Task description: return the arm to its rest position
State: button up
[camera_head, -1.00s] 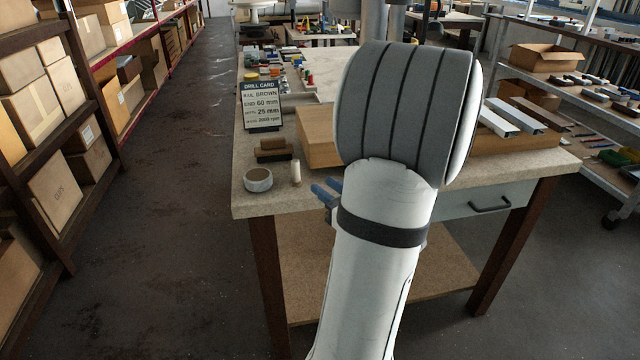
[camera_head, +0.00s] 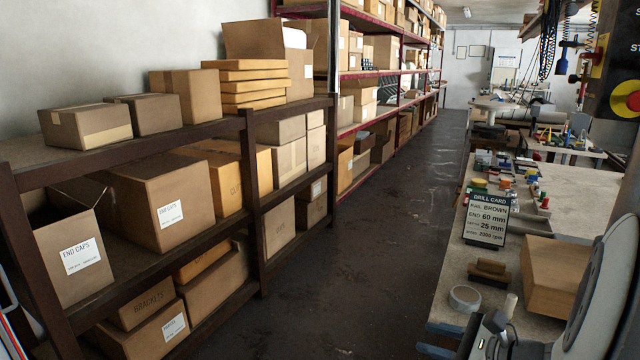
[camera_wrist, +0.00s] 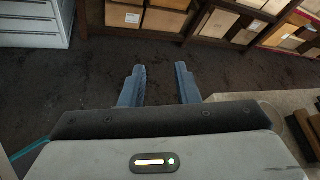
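My gripper (camera_wrist: 160,84) shows in the wrist view with its two blue fingers apart and nothing between them. Beyond the fingers is dark floor, with shelving further off. In the head view, part of my arm (camera_head: 605,300) stands at the lower right edge. Blue finger parts show low in the picture, beside the near edge of the workbench (camera_head: 455,260). Most of the arm is outside the head view.
The bench carries a drill card (camera_head: 487,218), a tape roll (camera_head: 465,298), a brown block (camera_head: 488,274) and a wooden box (camera_head: 552,272). Shelves with cardboard boxes (camera_head: 160,205) line the left. The aisle floor (camera_head: 350,270) between is clear.

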jog(key=s+a+r+n+g+h+p, duration=0.1)
jog(key=s+a+r+n+g+p, duration=0.15)
jog(key=s+a+n+g, duration=0.65)
jog(key=r+n+h+p, duration=0.1)
jog(key=n+h, duration=0.1)
jog(key=n, duration=0.2)
jog(key=r+n+h+p, duration=0.2)
jog(key=n+h, duration=0.1)
jog(key=n, duration=0.2)
jog(key=s+r+n+t+h+p, duration=0.1)
jog(key=r+n+h, duration=0.1)
jog(key=n, duration=0.3)
jog(key=shift+d+h+p, duration=0.1)
jog(key=shift+h+p, duration=0.2)
